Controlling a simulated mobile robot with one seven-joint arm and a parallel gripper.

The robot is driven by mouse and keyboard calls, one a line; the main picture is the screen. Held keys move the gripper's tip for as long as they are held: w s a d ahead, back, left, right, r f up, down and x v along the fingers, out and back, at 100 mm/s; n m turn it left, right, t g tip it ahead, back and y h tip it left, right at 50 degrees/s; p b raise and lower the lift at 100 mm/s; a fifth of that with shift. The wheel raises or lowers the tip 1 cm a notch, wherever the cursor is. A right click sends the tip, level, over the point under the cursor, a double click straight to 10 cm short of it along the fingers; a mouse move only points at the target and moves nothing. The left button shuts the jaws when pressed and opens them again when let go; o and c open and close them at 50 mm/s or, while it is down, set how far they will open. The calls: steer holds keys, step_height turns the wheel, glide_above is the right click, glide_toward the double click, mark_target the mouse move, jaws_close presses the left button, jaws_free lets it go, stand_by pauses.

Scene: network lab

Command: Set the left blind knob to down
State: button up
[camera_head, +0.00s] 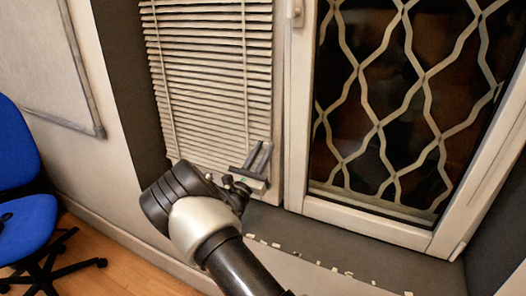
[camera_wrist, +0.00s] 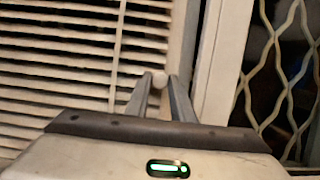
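A slatted white blind (camera_head: 210,75) hangs in the window left of the middle post, and its slats also show in the wrist view (camera_wrist: 60,45). A small pale knob (camera_wrist: 158,80) shows between my gripper's fingertips in the wrist view, near the blind's right edge. My gripper (camera_head: 260,150) is at the lower right of the blind, its two fingers apart and pointing towards it. In the wrist view my gripper (camera_wrist: 160,80) has a fingertip on each side of the knob. I cannot tell whether both fingers touch it. In the head view the knob cannot be made out.
A window with a wavy lattice (camera_head: 385,110) stands to the right, behind a white frame (camera_head: 297,120). A dark sill (camera_head: 330,245) runs below. A blue chair (camera_head: 25,210) stands at the left on a wooden floor. A board (camera_head: 50,60) hangs on the left wall.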

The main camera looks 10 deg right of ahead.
steer(key=o, duration=0.4)
steer(key=shift+f, duration=0.4)
steer(key=shift+c, duration=0.2)
steer(key=shift+o, duration=0.3)
steer(key=shift+r, duration=0.1)
steer(key=p+v, duration=0.2)
steer(key=v, duration=1.5)
steer(key=shift+s, duration=0.2)
